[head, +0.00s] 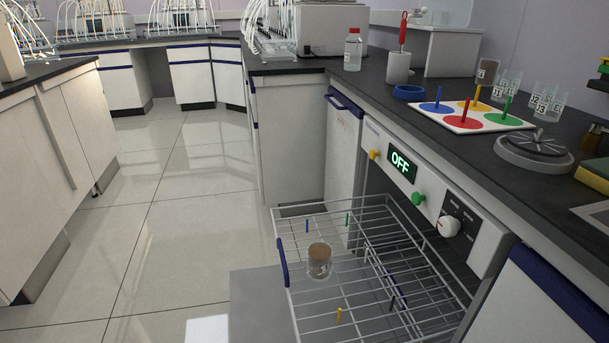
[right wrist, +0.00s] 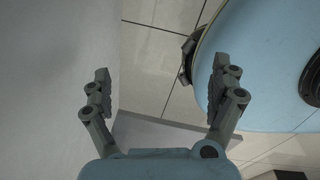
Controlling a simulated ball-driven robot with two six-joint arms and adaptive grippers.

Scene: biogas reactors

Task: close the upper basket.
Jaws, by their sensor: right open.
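The upper basket (head: 372,217) is a wire rack pulled out of the dishwasher under the counter, in the head view. Its blue handle (head: 283,262) is on the left front edge. The dishwasher panel (head: 436,196) reads OFF and has yellow, green and white knobs. The open grey door (head: 258,300) lies below the basket. My right gripper (right wrist: 158,92) is open and empty in the right wrist view, above the floor beside a pale surface. My left gripper is not in view.
Floor (head: 180,215) left of the basket is clear.

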